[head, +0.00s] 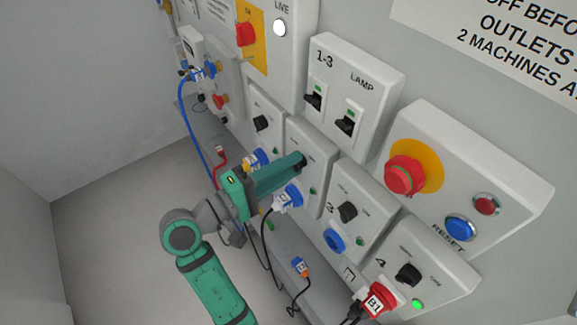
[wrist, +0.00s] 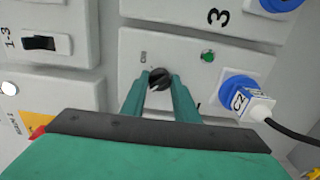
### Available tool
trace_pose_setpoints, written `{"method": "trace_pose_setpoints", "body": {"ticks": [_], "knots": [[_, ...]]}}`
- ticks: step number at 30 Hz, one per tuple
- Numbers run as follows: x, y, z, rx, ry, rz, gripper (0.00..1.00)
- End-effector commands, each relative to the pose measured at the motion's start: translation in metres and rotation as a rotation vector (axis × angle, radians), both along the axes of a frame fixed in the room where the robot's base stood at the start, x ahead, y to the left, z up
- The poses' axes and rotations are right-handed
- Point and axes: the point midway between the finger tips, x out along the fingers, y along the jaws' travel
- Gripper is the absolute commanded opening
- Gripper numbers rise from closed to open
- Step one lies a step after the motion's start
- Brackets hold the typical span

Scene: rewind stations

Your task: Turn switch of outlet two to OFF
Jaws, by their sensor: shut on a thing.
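The outlet two box (head: 310,142) is the light grey box between outlet one and outlet three. In the wrist view its dark rotary switch (wrist: 160,80) sits between my fingertips. My gripper (head: 302,160) reaches across the box in the head view and hides the switch there. My gripper (wrist: 160,76) is shut on the switch. I cannot tell clearly which way the switch points. A dull green lamp (wrist: 208,57) is on the same box. A white plug (wrist: 253,105) labelled C2 sits in the blue socket (wrist: 238,84).
Outlet three's switch (head: 347,212) and outlet four's switch (head: 408,274) are close by on the right. A red plug (head: 376,300) is in outlet four, whose lamp (head: 417,304) is bright green. The breaker box (head: 352,80) and a red emergency button (head: 400,176) are above.

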Motion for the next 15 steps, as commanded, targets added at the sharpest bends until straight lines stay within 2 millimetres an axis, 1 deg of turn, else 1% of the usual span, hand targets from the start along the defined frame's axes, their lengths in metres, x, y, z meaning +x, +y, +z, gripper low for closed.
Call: {"method": "trace_pose_setpoints", "body": {"ticks": [13, 14, 15], "knots": [[-0.0004, -0.0002, -0.0008, -0.005, 0.011, -0.002, 0.05], [-0.0004, -0.0002, -0.0008, -0.005, 0.011, -0.001, 0.30], [-0.0004, -0.0002, -0.0008, -0.005, 0.011, -0.001, 0.39]]}}
